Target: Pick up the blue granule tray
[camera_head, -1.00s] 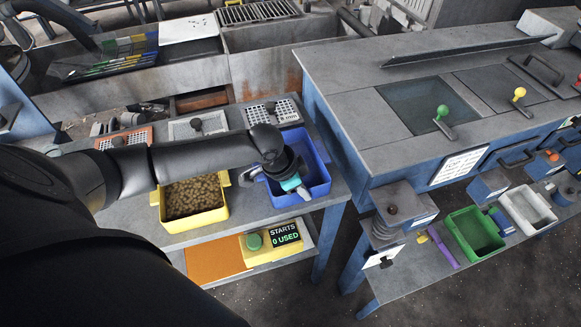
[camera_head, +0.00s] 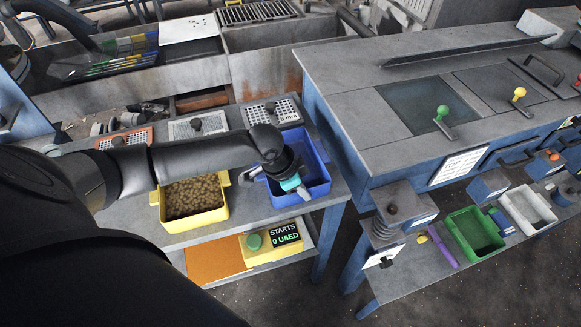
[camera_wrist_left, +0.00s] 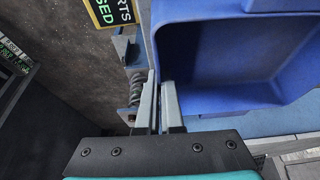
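The blue granule tray (camera_head: 316,178) stands on the grey side bench, right of a yellow tray of brown granules. It looks empty inside. In the left wrist view the tray (camera_wrist_left: 222,60) fills the upper right, with its near-side wall running down to my fingers. The wrist and fingers hide part of the tray. My right gripper is not in view.
The yellow tray (camera_head: 168,221) stands close on the left. Screen plates (camera_head: 284,110) lie behind the blue tray. A yellow starts counter box (camera_head: 262,254) is on the shelf below. The large machine table (camera_head: 350,130) rises to the right, past a narrow gap.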

